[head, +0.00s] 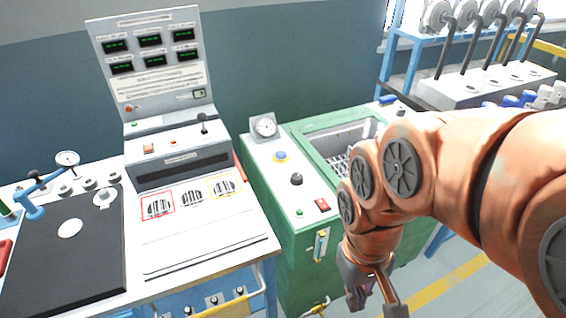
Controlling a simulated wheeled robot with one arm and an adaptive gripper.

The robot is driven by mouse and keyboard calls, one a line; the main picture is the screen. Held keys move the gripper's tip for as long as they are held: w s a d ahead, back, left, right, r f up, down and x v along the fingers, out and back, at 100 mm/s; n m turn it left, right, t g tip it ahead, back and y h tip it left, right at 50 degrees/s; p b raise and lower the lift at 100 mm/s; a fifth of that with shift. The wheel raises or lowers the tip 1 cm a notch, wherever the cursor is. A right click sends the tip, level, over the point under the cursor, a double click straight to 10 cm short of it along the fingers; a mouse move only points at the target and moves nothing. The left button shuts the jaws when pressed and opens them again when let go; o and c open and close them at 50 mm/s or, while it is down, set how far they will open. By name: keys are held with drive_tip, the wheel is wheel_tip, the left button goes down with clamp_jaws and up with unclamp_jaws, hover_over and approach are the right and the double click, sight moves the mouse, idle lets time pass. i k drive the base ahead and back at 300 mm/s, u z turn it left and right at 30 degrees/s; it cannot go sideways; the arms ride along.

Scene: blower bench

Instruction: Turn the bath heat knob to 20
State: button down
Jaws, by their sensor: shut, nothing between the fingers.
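In the head view, a black round knob (296,179) sits on the light top panel of the green bath cabinet (262,235). It appears to be the bath heat knob, but no scale or number around it is readable, so its setting cannot be told. My orange arm comes in from the right and hides part of the cabinet's right side.
The panel also carries a round gauge (265,126), a blue button (281,156), a green button (299,212) and a red switch (322,204). The open bath basin (340,135) lies right of them. A console (155,75) stands left.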

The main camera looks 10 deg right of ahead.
sight(296, 179)
drive_tip(key=u, duration=0.5)
drive_tip(key=k, duration=1.1)
drive_tip(key=z, duration=0.2)
drive_tip(key=i, duration=1.5)
drive_tip(key=u, duration=0.55)
